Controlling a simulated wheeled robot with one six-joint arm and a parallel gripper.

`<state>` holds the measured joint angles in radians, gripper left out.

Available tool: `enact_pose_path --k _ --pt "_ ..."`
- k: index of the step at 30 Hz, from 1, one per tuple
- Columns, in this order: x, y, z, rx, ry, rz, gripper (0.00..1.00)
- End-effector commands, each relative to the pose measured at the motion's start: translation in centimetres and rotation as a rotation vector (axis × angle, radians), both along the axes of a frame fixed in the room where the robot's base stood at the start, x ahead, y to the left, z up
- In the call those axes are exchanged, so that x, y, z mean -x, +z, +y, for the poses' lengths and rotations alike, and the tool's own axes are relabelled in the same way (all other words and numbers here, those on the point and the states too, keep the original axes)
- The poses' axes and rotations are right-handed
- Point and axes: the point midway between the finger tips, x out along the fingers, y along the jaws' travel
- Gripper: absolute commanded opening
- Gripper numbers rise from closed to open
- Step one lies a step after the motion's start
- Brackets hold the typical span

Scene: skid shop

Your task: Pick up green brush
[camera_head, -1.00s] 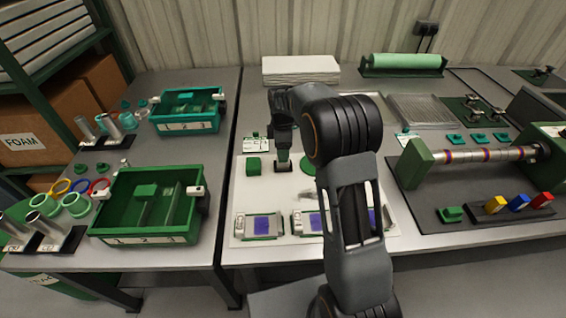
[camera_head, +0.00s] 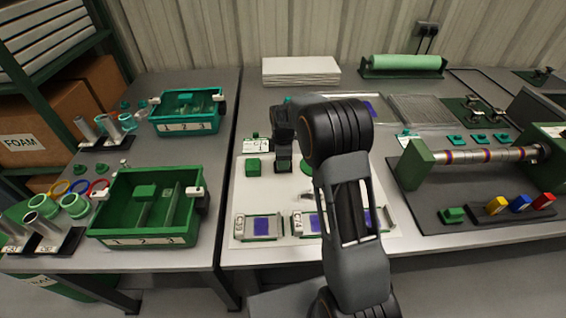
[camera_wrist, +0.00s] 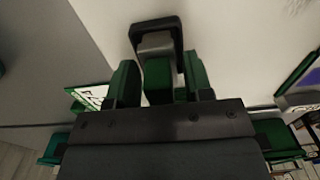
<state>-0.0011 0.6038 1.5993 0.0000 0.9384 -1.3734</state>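A green block-like handle, which looks like the green brush (camera_wrist: 158,78), stands between my fingers in the wrist view. A dark square holder (camera_wrist: 172,27) with a grey inner part lies just beyond it. My gripper (camera_wrist: 163,82) has one finger on each side of the green piece. A gap seems to show on the right; contact on the left is unclear. In the head view my gripper (camera_head: 283,158) points down over the small dark holder on the white mat, and the brush is mostly hidden by it.
Framed pieces (camera_head: 258,227) lie along the mat's front. A green divided bin (camera_head: 150,237) stands on the left table.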

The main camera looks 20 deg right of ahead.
Motion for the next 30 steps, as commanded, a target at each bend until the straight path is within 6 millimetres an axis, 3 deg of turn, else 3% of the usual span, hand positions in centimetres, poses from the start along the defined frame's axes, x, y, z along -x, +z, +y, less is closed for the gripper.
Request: enact_pose_path --k 11,22,29,30 --pt "0.0 0.0 0.0 0.000 0.000 0.000 0.10" --pt "0.0 0.6 0.0 0.000 0.000 -0.001 0.10" --pt "-0.1 3.6 0.0 0.000 0.000 -0.004 0.10" --pt "0.7 4.2 -0.2 0.000 -0.001 -0.004 0.10"
